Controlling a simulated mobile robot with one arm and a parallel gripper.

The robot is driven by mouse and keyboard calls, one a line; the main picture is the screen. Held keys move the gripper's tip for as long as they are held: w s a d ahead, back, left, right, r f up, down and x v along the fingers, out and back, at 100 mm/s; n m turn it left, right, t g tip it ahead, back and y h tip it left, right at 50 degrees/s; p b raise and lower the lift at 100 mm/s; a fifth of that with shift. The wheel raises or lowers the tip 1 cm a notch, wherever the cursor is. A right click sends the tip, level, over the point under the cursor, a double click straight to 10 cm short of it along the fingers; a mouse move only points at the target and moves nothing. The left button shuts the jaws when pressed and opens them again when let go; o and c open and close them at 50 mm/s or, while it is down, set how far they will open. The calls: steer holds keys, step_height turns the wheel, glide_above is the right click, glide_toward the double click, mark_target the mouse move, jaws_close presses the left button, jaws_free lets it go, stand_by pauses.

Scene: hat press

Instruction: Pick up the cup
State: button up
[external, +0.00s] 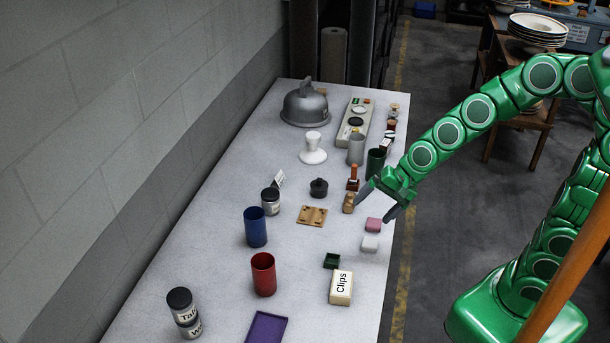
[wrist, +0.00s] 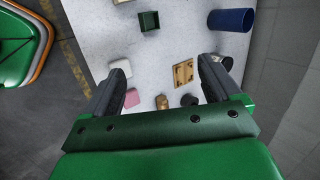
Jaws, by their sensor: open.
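Several cup-like cylinders stand upright on the table; I cannot tell which one the task means. A blue cup (external: 255,228) stands left of centre, and it also shows at the top right of the wrist view (wrist: 231,20). A red cup (external: 263,275) stands nearer the front. A grey cup (external: 356,150) and a dark green cup (external: 375,163) stand farther back, near the right edge. My gripper (external: 380,204) is open and empty above the table's right side, pointing down, near a brown wooden piece (external: 349,203). In the wrist view, nothing is between its fingers (wrist: 167,66).
The table (external: 185,255) runs along a grey wall. Around my gripper are a pink block (external: 374,225), a white block (external: 370,244) and a wooden plate (external: 312,215). A Clips box (external: 341,288), green box (external: 332,261), stacked jars (external: 184,313) and purple tray (external: 267,328) lie nearer.

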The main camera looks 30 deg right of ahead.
steer(key=w+a+f+m+t+y, duration=0.15)
steer(key=a+m, duration=0.25)
steer(key=a, duration=0.5)
steer(key=w+a+f+m+t+y, duration=0.1)
steer(key=a+f+m, duration=0.1)
steer(key=a+m, duration=0.45)
steer(key=m+t, duration=0.4)
steer(key=m, duration=0.5)
glide_toward(273, 274)
steer(key=shift+n, duration=0.25)
steer(key=x, duration=0.5)
steer(key=shift+w+d+r, duration=0.1)
steer(key=shift+w+r, duration=0.1)
steer(key=shift+r, duration=0.05)
steer(key=shift+s+a+f+m+t, duration=0.25)
steer(key=shift+f+m+t, duration=0.25)
steer(key=shift+m, duration=0.3)
steer(key=shift+w+a+f, duration=0.25)
steer(key=shift+w+a, duration=0.15)
steer(key=shift+w+a+f, duration=0.25)
steer(key=shift+w, duration=0.35)
steer(key=shift+x, duration=2.6)
steer(key=shift+w+d, duration=0.1)
